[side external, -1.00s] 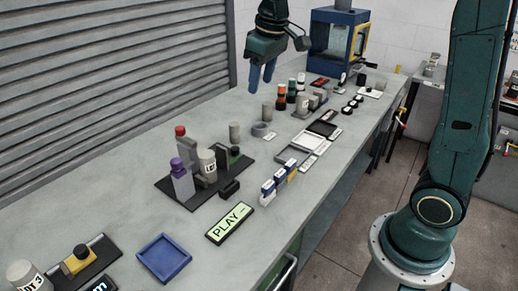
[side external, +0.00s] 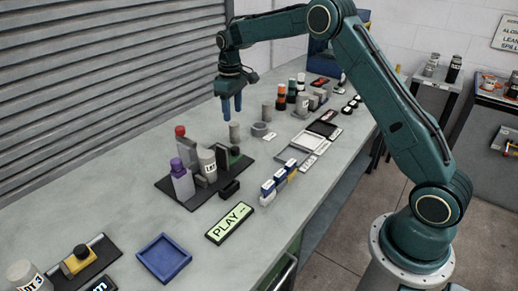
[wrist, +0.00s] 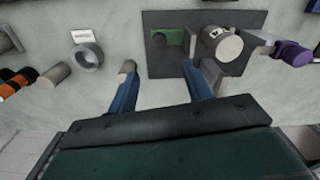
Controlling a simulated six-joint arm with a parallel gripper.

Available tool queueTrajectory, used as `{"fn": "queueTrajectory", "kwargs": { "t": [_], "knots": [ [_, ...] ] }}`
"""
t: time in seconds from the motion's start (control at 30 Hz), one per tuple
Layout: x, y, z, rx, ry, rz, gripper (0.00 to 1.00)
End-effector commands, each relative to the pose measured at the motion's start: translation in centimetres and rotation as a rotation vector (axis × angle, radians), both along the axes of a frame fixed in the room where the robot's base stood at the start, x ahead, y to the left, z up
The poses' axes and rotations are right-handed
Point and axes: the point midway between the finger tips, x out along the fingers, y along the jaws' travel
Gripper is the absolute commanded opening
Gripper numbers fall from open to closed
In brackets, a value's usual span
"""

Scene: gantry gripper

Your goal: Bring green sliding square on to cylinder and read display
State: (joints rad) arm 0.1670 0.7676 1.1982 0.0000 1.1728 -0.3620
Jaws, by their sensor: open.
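The green square (side external: 235,153), with a dark knob, sits at the right end of a dark base plate (side external: 180,197). It also shows in the wrist view (wrist: 173,36). Beside it on the plate stands a pale labelled cylinder (side external: 207,160), seen in the wrist view too (wrist: 220,44). A display (side external: 230,222) in front of the plate reads "PLAY --". My gripper (side external: 232,110) is open and empty above the bench, behind the plate; its blue fingers (wrist: 161,84) are apart in the wrist view.
A red-topped post (side external: 181,132) and a purple-capped piece (side external: 178,165) stand on the plate. A grey cylinder (side external: 234,133) and ring (side external: 260,130) stand close behind it. A blue tray (side external: 164,258) and a yellow slider unit (side external: 80,260) lie at front left. The left bench is mostly clear.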

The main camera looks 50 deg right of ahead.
Motion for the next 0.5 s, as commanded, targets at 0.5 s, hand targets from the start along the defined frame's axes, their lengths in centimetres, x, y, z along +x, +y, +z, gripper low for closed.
{"fn": "queueTrajectory", "kwargs": {
  "t": [0.5],
  "knots": [
    [0.2,-0.1,-1.5,0.0,0.004,0.001,0.5]
  ]
}}
